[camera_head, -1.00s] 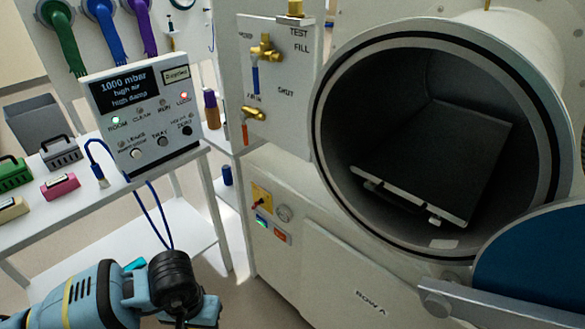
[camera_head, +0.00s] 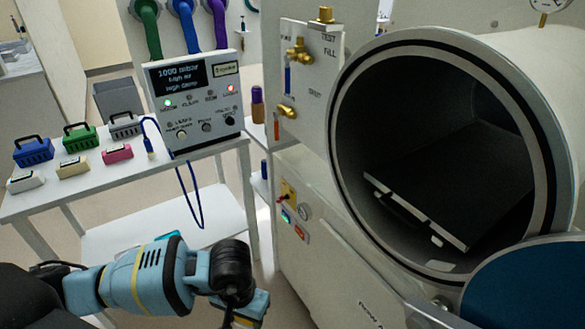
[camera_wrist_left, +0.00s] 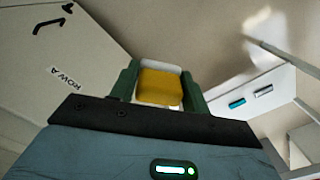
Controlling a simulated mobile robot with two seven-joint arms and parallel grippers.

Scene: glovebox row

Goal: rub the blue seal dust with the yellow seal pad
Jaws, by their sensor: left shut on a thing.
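In the left wrist view my left gripper (camera_wrist_left: 160,82) is shut on the yellow seal pad (camera_wrist_left: 161,88). The pad has a pale edge and sits between the two green fingers. In the head view my left arm reaches in from the lower left, in front of the cabinet; the fingers and pad cannot be made out there. The round chamber opening with its dark seal ring (camera_head: 337,150) is at the right, apart from the arm. I cannot make out any blue dust on it. My right gripper is not in view.
A blue round door (camera_head: 530,290) stands open at the lower right. A dark tray (camera_head: 455,190) lies inside the chamber.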

